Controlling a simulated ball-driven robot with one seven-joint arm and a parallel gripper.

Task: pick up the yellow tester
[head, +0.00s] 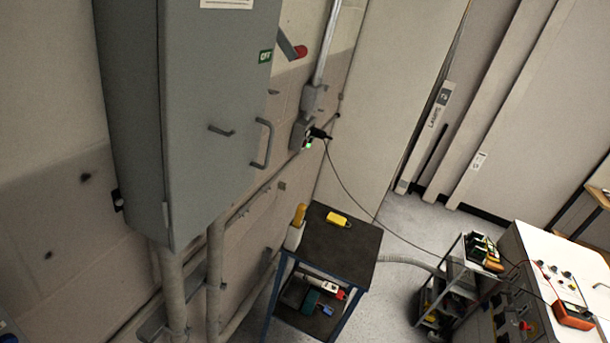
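A small yellow tester (338,219) lies on the dark top of a small blue-legged table (341,252), near its far edge. It is small in the picture, and its details are hard to make out. My gripper does not show in this view, so its state and its place relative to the tester cannot be seen.
A grey wall cabinet (213,115) fills the upper left. A yellow-topped white bottle-like item (295,228) stands beside the table's left edge. A trolley (459,278) and a white bench with an orange meter (573,315) stand at right. A cable crosses the floor behind the table.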

